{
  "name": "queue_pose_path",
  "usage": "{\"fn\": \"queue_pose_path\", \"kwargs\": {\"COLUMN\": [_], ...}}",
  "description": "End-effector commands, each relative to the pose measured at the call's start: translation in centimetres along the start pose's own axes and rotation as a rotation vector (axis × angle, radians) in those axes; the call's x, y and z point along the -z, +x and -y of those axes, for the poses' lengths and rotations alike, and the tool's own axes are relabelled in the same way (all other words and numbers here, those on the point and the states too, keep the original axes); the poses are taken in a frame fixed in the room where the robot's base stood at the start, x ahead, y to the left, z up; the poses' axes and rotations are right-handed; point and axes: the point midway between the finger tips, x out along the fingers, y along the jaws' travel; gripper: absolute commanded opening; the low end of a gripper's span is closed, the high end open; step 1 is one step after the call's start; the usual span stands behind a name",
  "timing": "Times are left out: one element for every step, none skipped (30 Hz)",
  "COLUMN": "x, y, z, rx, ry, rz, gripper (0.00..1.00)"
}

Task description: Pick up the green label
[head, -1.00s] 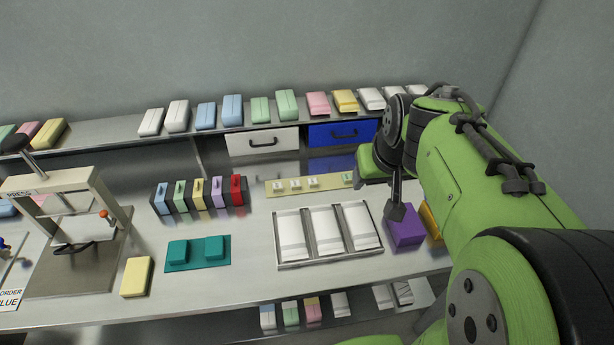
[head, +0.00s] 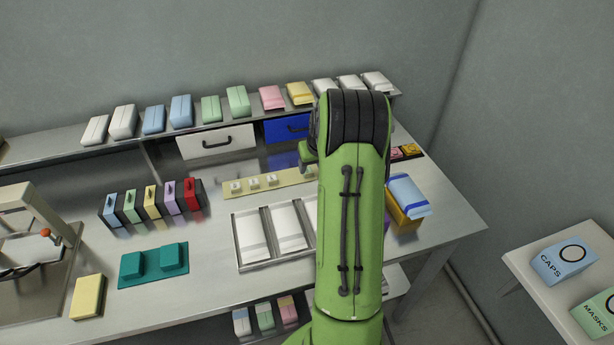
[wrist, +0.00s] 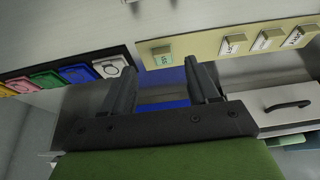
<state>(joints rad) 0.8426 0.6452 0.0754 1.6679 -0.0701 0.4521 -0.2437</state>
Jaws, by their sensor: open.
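The green label (wrist: 162,57) is a small pale tile with green lettering, on the cream strip (wrist: 220,40) in the wrist view. It is at the strip's left end, apart from the other tiles. My gripper (wrist: 160,66) is open and empty, its two fingers apart on either side of the label in the picture. I cannot tell the gap between fingertips and label.
Several white labels (wrist: 268,39) sit further along the strip. A dark board with coloured cards (wrist: 80,75) lies left of it in the wrist view. A white drawer (head: 217,142) and blue drawer (head: 287,127) are behind. A white-compartment tray (head: 262,263) stands in front.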

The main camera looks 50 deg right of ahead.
Motion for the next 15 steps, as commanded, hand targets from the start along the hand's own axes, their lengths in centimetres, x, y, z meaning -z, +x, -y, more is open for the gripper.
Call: {"fn": "queue_pose_path", "kwargs": {"x": [0.0,0.0,0.1,0.1,0.2,0.3,0.5,0.6,0.5,0.6,0.5,0.6,0.6,0.6,0.6], "y": [0.6,0.9,1.3,1.8,2.4,3.2,3.8,4.4,5.1,5.5,5.8,6.0,6.1,6.1,6.1], "z": [0.0,0.1,0.1,0.1,0.2,0.2,0.2,0.2,0.2,0.2,0.2,0.2,0.2,0.2,0.2], "rx": [0.001,0.001,0.001,0.001,0.002,0.001,0.001,0.002,0.001,0.001,0.001,0.001,0.000,0.000,0.000], "ry": [-0.001,-0.001,-0.001,-0.001,-0.001,-0.001,-0.001,-0.001,-0.001,-0.001,-0.001,-0.001,-0.001,-0.001,-0.001], "rz": [0.000,0.000,0.000,-0.001,0.000,0.000,0.000,0.000,0.001,0.000,0.001,0.001,0.000,-0.001,-0.001], "gripper": [0.60,0.60,0.60,0.60,0.60,0.60,0.60,0.60,0.60,0.60,0.60,0.60,0.60,0.60,0.60]}}
